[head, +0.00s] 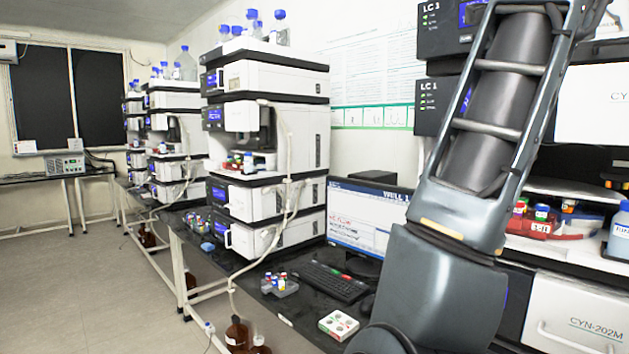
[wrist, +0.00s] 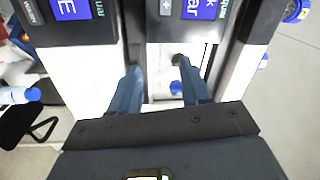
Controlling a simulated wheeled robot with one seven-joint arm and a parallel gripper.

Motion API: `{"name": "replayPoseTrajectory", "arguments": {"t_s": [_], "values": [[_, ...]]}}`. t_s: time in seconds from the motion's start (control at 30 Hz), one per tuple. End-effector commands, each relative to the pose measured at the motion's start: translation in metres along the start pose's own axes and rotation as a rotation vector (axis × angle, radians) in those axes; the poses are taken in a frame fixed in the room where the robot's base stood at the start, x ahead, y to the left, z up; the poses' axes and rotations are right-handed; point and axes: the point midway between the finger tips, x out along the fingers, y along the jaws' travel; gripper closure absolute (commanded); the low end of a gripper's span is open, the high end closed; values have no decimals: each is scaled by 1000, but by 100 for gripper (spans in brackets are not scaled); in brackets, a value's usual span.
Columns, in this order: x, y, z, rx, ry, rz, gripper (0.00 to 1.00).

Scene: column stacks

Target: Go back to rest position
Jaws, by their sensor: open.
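My gripper (wrist: 160,75) shows in the wrist view. Its two blue-grey fingers are spread apart with nothing between them. Beyond the fingers are the white and black fronts of an instrument stack (wrist: 90,72), with blue label screens at the top. I cannot tell whether the fingers touch the stack. In the head view my arm rises across the right side and hides part of the stack behind it; the gripper itself is out of that view.
A black bench holds a monitor (head: 357,219), a keyboard (head: 335,281), a small vial rack (head: 279,285) and a white box (head: 338,324). Instrument stacks (head: 268,130) line the wall. Brown bottles (head: 238,333) stand below the bench. Open floor (head: 90,290) lies at left.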

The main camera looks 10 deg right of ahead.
Motion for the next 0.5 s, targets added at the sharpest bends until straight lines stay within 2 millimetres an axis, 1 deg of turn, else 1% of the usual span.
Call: {"name": "replayPoseTrajectory", "arguments": {"t_s": [0.03,0.17,0.2,0.27,0.37,0.47,0.5], "values": [[0,18,12,-69,-4,-23,53],[-6,54,39,-228,-24,-97,53],[-8,66,46,-276,-31,-117,53],[-12,85,57,-346,-43,-149,53],[-20,118,74,-459,-70,-200,53],[-30,152,88,-566,-100,-250,53],[-35,167,92,-608,-113,-269,53]]}}
